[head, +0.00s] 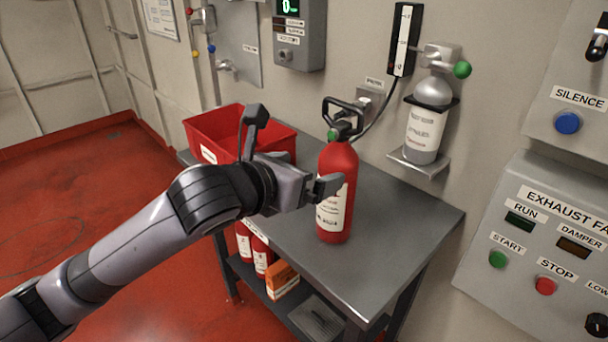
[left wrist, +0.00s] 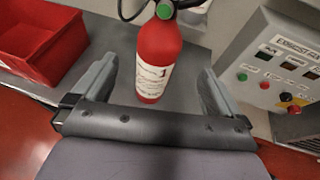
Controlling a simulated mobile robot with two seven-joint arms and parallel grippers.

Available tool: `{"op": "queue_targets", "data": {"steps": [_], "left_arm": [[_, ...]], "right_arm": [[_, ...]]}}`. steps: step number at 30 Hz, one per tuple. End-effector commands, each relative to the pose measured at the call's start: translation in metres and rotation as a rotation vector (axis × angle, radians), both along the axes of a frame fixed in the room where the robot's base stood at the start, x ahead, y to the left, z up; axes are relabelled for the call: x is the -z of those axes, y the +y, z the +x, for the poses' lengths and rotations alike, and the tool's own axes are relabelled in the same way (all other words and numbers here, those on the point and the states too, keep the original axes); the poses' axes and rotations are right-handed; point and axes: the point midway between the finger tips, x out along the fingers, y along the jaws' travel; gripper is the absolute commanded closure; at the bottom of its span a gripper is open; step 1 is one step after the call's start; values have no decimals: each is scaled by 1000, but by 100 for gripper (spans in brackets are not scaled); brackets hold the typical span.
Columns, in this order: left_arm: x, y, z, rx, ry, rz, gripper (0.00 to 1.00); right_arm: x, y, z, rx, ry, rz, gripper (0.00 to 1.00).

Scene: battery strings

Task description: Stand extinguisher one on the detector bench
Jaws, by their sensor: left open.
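Extinguisher one (head: 337,190) is a red cylinder with a black handle, a green valve part and a white label. It stands upright on the grey detector bench (head: 405,215). In the left wrist view the extinguisher (left wrist: 157,60) shows a red 1 on its label and stands beyond and between the fingers. My left gripper (head: 335,186) is open beside the extinguisher's left side; in the left wrist view the open fingers (left wrist: 157,88) have clear space on both sides of it. I cannot tell whether a finger touches it. My right gripper is not in view.
A red bin (head: 205,130) sits on the bench's left end. A wall-mounted gas bottle (head: 427,125) on a bracket hangs behind the bench. Several red extinguishers (head: 262,255) and an orange box (head: 282,280) are on the lower shelf. The bench's right end is clear.

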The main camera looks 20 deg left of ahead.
Motion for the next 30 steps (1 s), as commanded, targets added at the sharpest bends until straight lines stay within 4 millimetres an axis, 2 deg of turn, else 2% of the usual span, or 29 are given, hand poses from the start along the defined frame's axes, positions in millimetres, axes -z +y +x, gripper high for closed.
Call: {"op": "queue_targets", "data": {"steps": [7, 11, 14, 22, 26, 30], "left_arm": [[1, 0, 0, -2, 5, -8, 0], [16, -3, -1, -31, 60, -123, 0], [40, -5, -4, -91, 156, -325, 0], [127, -2, -26, -379, 486, -1035, 0], [171, 7, -44, -556, 628, -1365, 0], [220, 21, -72, -772, 754, -1710, 0]], "right_arm": [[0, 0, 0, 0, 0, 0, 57], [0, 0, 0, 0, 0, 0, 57], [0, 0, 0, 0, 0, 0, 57], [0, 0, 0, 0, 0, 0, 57], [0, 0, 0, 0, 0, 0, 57], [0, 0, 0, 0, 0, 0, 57]]}}
